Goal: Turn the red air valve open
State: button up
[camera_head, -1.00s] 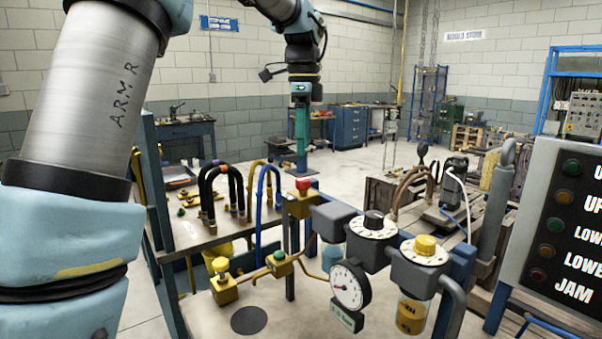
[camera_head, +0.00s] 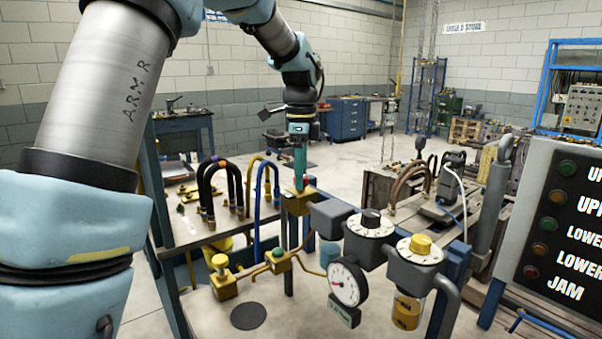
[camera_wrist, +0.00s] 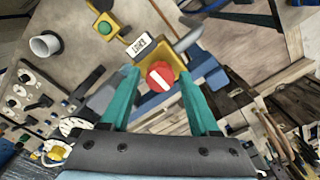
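The red air valve (camera_wrist: 160,76) is a round red knob with a white bar across its top, set on a yellow block. In the wrist view it lies between and just beyond the two green fingers of my gripper (camera_wrist: 161,97), which are apart and do not visibly touch it. In the head view my gripper (camera_head: 300,183) points down over the yellow valve block (camera_head: 297,203). There the fingers partly hide the red knob. A white label with dark lettering (camera_wrist: 142,46) stands beside the block.
A pressure gauge (camera_head: 347,283) and a yellow-topped regulator (camera_head: 420,245) stand to the right of the valve. A black-knobbed dial (camera_head: 371,222) is close by. Curved hoses (camera_head: 222,190) rise on the left. A button panel (camera_head: 565,225) is at far right.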

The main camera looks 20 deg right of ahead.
grip_shut()
jog(key=shift+n, duration=0.4)
jog(key=n+p, duration=0.1)
jog(key=n, duration=0.2)
jog(key=shift+n, duration=0.3)
jog(key=n+p, duration=0.1)
jog(key=n, duration=0.3)
jog(key=shift+n, duration=0.3)
jog(key=n, duration=0.4)
jog(key=shift+n, duration=0.3)
jog(key=shift+n+p, duration=0.55)
jog(key=shift+n, duration=1.65)
